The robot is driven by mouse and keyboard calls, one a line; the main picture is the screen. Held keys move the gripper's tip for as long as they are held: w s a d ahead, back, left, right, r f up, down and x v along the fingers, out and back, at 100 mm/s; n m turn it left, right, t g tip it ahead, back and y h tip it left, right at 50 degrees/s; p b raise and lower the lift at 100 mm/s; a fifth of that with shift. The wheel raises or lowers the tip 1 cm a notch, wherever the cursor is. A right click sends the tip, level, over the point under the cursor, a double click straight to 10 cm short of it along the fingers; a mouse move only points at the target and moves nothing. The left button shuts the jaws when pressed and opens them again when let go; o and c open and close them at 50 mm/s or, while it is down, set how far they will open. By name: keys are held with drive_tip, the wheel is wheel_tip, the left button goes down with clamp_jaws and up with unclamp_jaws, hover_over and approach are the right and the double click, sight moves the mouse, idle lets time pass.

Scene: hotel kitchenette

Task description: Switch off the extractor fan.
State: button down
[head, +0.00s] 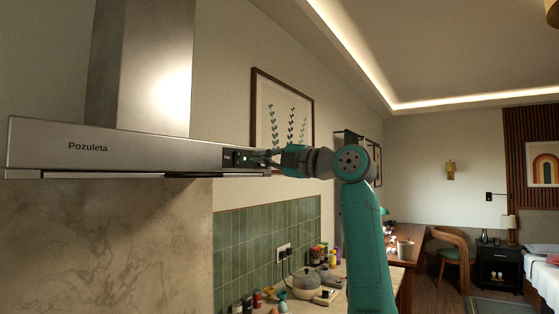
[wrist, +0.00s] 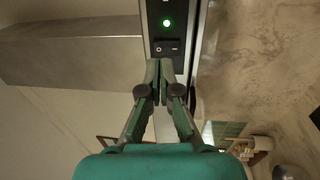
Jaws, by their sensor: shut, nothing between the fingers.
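The extractor fan is a steel hood (head: 140,152) marked "Pozuleta", on the wall at left in the head view. A dark control panel (head: 236,158) sits at the right end of its front band. My gripper (head: 270,156) is shut and empty, pointing at the panel. In the wrist view its fingertips (wrist: 160,66) are just below the switch; I cannot tell whether they touch it.
Below the hood is a marble splashback (head: 110,245). Pots (head: 306,284) and jars stand on the counter under green tiles (head: 262,240). A framed picture (head: 282,110) hangs behind my gripper. The room to the right is open, with a chair (head: 455,250) and bed.

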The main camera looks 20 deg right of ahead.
sight(240, 154)
drive_tip(key=shift+x, duration=2.35)
drive_tip(key=shift+w+a+r, duration=0.1)
drive_tip(key=shift+w, duration=0.05)
